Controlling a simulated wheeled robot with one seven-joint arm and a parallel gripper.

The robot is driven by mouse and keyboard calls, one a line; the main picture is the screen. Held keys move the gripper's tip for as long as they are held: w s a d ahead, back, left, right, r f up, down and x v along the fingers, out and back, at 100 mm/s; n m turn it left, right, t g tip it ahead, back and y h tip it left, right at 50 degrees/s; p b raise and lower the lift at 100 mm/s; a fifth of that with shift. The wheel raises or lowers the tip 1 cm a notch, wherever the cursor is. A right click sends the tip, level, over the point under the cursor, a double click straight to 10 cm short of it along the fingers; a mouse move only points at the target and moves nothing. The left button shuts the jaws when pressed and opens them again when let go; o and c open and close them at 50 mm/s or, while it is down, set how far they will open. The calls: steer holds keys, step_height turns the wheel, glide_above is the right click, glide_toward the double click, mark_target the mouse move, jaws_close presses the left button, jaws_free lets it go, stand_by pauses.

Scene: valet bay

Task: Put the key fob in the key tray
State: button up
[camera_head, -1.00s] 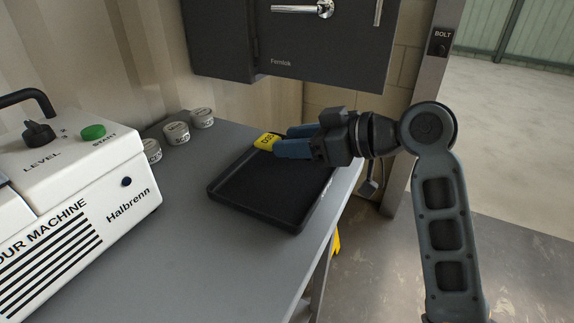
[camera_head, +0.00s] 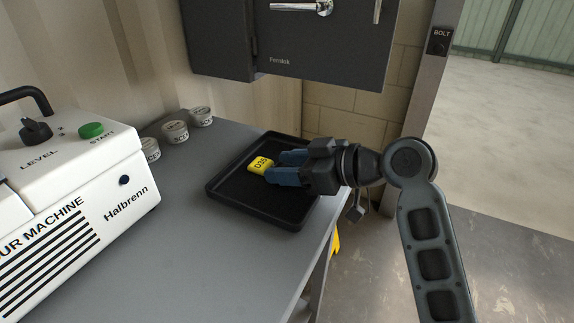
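The yellow key fob (camera_head: 260,165), with dark lettering on it, is over the black key tray (camera_head: 250,211), inside its rim as seen here. It looks low, at or close to the tray floor, but I cannot tell whether it touches. My gripper (camera_head: 272,166) reaches in from the right over the tray, its two blue fingers apart with the fob at their tips. I cannot tell whether the fingertips still press on the fob or stand just clear of it.
A white machine (camera_head: 75,200) labelled Halbrenn stands on the grey table (camera_head: 165,255) at left. A dark cabinet (camera_head: 320,50) hangs above the back. The table's right edge is close to the tray.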

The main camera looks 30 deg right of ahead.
steer(key=o, duration=0.4)
steer(key=shift+c, duration=0.2)
steer(key=shift+r, duration=0.2)
steer(key=v, duration=1.2)
